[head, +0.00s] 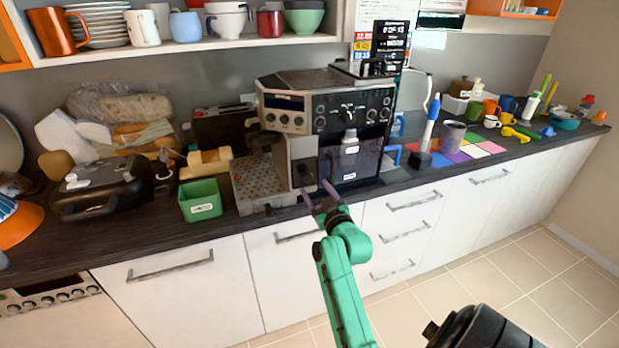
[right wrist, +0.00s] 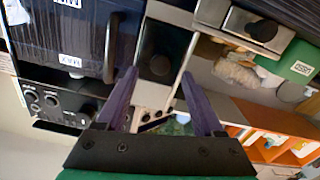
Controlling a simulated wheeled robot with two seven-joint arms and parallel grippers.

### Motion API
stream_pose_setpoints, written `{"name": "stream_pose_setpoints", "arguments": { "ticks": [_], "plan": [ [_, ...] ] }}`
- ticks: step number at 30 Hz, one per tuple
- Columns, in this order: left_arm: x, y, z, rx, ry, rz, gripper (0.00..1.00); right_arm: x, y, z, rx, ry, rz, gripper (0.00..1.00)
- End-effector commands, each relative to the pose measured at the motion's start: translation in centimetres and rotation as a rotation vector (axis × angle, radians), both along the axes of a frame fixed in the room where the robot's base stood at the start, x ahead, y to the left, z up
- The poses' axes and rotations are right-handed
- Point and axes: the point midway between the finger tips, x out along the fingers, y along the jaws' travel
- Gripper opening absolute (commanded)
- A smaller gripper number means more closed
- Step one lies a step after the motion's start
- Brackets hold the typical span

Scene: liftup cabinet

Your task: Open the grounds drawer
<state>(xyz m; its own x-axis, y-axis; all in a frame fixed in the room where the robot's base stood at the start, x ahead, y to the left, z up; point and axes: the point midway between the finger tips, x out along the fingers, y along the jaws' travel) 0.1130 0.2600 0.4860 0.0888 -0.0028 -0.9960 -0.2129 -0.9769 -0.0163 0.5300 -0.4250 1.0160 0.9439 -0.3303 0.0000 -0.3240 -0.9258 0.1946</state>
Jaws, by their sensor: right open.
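The coffee machine (head: 335,115) stands on the dark counter, with a dark see-through front section on its right. My left gripper is not in view.
A drip tray (head: 262,180) juts out left of the knobbed front, with a green box (head: 201,201) beyond it. A black holder with a blue-and-white tool (head: 428,125) stands to the right. White cabinet drawers (head: 405,225) lie below the counter edge.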

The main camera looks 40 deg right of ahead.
Motion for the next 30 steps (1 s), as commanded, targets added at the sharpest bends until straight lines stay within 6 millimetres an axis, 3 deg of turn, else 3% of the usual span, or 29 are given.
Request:
{"name": "stream_pose_setpoints", "arguments": {
  "ticks": [3, 6, 16, 17, 21, 22, 30],
  "plan": [
    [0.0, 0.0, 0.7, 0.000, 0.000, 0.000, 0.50, 2.7, -1.0, 0.3, 0.001, -0.001, 0.000, 0.69],
    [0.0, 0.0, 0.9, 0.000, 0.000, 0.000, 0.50, 4.2, -1.5, 0.1, 0.000, 0.000, 0.000, 0.69],
    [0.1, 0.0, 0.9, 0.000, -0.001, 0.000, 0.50, 5.0, -1.8, -0.1, 0.000, 0.001, 0.000, 0.69],
    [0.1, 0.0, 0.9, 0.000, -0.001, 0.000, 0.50, 5.0, -1.8, -0.1, 0.000, 0.001, 0.000, 0.62],
    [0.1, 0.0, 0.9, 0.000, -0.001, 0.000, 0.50, 5.0, -1.7, -0.1, 0.000, 0.001, 0.000, 0.08],
    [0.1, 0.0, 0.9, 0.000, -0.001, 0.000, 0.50, 5.0, -1.7, -0.1, 0.000, 0.001, 0.000, 0.00],
    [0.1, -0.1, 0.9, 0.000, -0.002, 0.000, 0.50, 5.0, -1.7, -0.1, 0.000, 0.001, 0.000, 0.00]
  ]
}}
